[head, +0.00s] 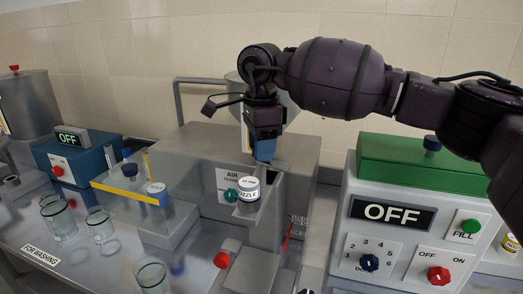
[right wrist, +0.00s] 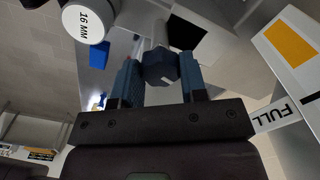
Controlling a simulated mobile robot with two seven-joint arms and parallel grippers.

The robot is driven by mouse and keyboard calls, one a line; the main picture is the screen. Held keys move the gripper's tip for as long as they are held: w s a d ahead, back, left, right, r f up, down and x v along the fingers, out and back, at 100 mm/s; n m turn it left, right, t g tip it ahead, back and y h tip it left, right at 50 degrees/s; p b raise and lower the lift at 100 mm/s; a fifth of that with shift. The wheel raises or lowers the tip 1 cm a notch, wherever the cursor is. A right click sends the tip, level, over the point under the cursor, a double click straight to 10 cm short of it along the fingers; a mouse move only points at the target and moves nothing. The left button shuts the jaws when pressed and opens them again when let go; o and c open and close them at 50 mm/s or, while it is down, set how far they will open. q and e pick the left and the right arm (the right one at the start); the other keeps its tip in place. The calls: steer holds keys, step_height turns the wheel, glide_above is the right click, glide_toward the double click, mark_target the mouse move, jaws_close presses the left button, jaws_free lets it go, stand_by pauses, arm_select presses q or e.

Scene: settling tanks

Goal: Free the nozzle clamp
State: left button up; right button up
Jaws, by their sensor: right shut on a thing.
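My right gripper (head: 264,150) reaches down from the upper right over the grey machine in the middle. In the right wrist view its two blue fingers (right wrist: 159,82) are shut on a dark blue faceted knob (right wrist: 160,68), which looks like the clamp knob. A pale shaft runs from the knob to the machine. In the head view the fingers hide the knob. A white-topped round piece labelled NOZZLE (head: 248,195) sits just below and left of the gripper. A round white face marked 16 MM (right wrist: 84,26) shows in the right wrist view. My left gripper is out of view.
A green-topped control box (head: 390,242) reading OFF stands on the right. Glass jars (head: 100,226) stand on the left of the bench by a FOR WASHING label (head: 41,255). A clear guard with a yellow strip (head: 124,192) is left of the nozzle.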

steer(key=shift+f+n+b, duration=0.1)
steer(key=shift+n+b, duration=0.25)
steer(key=shift+n, duration=0.65)
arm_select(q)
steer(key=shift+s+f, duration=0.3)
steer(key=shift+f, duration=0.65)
arm_select(e)
steer(key=shift+n, duration=0.6)
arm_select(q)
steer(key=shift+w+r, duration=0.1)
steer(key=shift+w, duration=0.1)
arm_select(e)
steer(key=o, duration=0.9)
steer(key=shift+r, duration=0.2)
arm_select(q)
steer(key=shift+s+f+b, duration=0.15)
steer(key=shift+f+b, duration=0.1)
steer(key=shift+b, duration=0.1)
arm_select(e)
step_height(320, 180, up, 11)
steer(key=shift+f, duration=0.2)
